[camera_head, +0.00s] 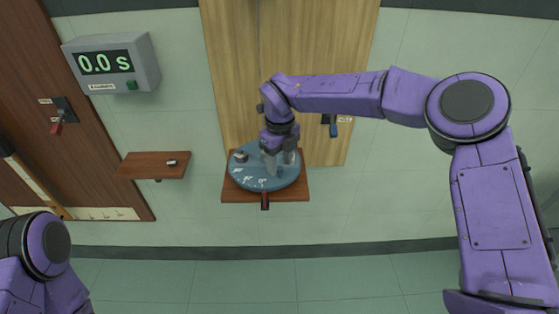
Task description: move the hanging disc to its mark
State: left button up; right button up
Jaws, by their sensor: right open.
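A round blue disc (247,179) with white markings near its front edge is at the wooden board (296,195) in the middle of the head view. A small grey knob (241,156) shows on its left part. A dark and red pointer (265,201) is at the disc's front edge. My right gripper (282,164) is open over the disc's right part, its grey fingers apart; whether they touch the disc I cannot tell. The gripper and wrist hide the disc's back right part. My left arm shows at the lower left, but its gripper is out of view.
A small brown shelf (150,168) with a small metal piece stands left of the disc. A grey timer box (111,64) reading 0.0 s is at the upper left. A red-handled switch (61,115) is on the brown panel. The floor (330,280) in front is clear.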

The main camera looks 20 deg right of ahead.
jog(key=shift+w+f, duration=0.3)
jog(key=shift+f, duration=0.5)
jog(key=shift+s+r, duration=0.2)
jog(key=shift+s, duration=0.2)
jog(key=shift+f, duration=0.1)
grip_shut()
